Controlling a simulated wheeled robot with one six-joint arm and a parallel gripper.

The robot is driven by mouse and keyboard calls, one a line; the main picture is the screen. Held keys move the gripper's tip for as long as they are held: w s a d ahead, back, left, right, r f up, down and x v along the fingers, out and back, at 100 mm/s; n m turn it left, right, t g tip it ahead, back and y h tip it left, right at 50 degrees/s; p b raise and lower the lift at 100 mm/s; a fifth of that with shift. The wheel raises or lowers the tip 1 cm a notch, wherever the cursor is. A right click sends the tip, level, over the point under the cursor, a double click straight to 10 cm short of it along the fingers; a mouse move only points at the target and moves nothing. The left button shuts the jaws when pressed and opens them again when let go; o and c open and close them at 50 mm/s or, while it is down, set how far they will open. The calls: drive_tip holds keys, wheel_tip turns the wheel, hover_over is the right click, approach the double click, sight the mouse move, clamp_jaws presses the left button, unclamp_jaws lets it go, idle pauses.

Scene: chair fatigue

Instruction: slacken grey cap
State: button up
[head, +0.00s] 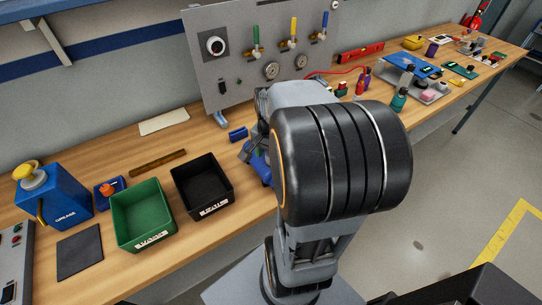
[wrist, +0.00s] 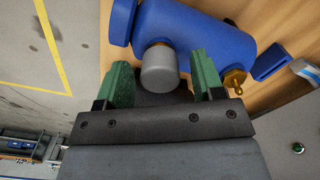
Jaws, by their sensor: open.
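The grey cap (wrist: 159,72) is a short grey cylinder on the side of a blue cylindrical body (wrist: 205,40) in the wrist view. My gripper (wrist: 160,80) is open, with one green finger on each side of the cap. A gap shows between the cap and each finger, so neither seems to touch it. In the head view my arm hides the cap, and only a small part of the blue body (head: 260,165) shows beside the arm. My fingertips cannot be made out there.
A brass fitting (wrist: 234,80) sticks out of the blue body near the right finger. A black bin (head: 230,188) and a green bin (head: 120,228) stand left of my arm. A grey gauge panel (head: 235,78) rises behind. Open floor (head: 470,175) lies to the right.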

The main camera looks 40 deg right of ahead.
drive_tip(key=m, duration=0.3)
drive_tip(key=shift+m, duration=0.4)
drive_tip(key=shift+m, duration=0.3)
drive_tip(key=m, duration=0.3)
drive_tip(key=shift+m, duration=0.3)
drive_tip(key=c, duration=0.5)
